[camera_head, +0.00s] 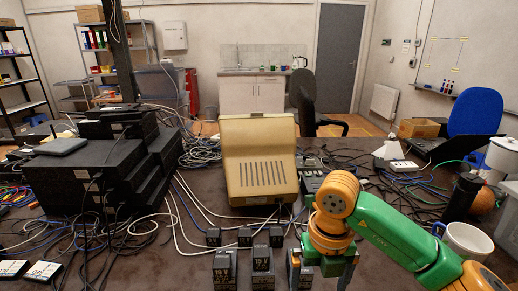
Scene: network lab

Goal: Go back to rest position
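My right arm, green and orange, comes in from the right. Its gripper (333,268) points down over the front of the dark table (190,272), close beside a black power adapter (299,272). The wrist hides the space between the fingers, so I cannot tell whether it is open, shut or holding something. My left gripper is not in view.
More black adapters (262,265) stand at the front middle. A beige monitor (260,160) stands behind them among loose cables. Stacked black network boxes (85,170) fill the left. A white mug (466,240) and a black cylinder (461,198) stand right, near my forearm.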

